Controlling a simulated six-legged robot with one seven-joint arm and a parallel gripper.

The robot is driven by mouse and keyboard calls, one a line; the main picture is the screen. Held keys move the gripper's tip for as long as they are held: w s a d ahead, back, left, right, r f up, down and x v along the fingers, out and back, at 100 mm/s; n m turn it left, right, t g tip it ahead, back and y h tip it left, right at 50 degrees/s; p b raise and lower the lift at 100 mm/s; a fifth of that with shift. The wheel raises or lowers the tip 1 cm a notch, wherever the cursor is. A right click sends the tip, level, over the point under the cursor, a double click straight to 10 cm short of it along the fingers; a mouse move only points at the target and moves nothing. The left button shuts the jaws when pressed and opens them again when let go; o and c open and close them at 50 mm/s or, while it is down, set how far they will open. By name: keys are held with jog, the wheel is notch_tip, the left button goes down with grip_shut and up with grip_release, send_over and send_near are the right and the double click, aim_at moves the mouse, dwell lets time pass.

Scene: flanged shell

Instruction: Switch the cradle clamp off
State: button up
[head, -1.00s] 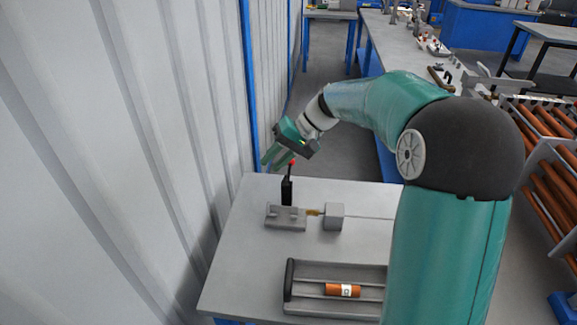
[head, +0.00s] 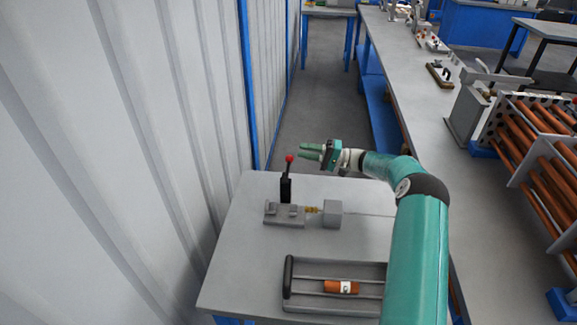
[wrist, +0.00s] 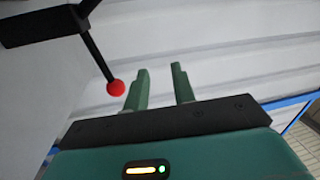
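The cradle clamp is a grey cradle block (head: 285,217) on the small table, with a black post (head: 285,188) behind it. A thin dark lever with a red knob (head: 289,158) stands nearly upright on the post. In the wrist view the red knob (wrist: 116,88) hangs on its dark rod just left of the fingers. My gripper (head: 308,152) is at about knob height, right beside it, with fingers pointing left. The wrist view shows its two green fingers (wrist: 160,72) apart with nothing between them. I cannot tell whether the knob touches a finger.
A grey block (head: 332,214) with a brass-coloured tip faces the cradle. A tray (head: 304,270) with an orange cylinder (head: 341,287) lies nearer. A corrugated wall (head: 150,130) rises close on the left. A long bench (head: 440,140) and a rack of copper-coloured rods (head: 540,150) stand right.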

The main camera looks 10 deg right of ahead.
jog(key=d, duration=0.1)
send_near(288, 164)
jog(key=shift+w+a+f, duration=0.15)
jog(key=shift+a+f, duration=0.05)
jog(key=shift+a, duration=0.4)
jog(key=shift+w+a+f, duration=0.2)
jog(key=shift+a+f, duration=0.05)
jog(key=shift+a, duration=0.3)
jog(key=x, duration=0.7)
jog(key=shift+r, duration=0.35)
jog(key=shift+w+a, duration=0.15)
grip_shut()
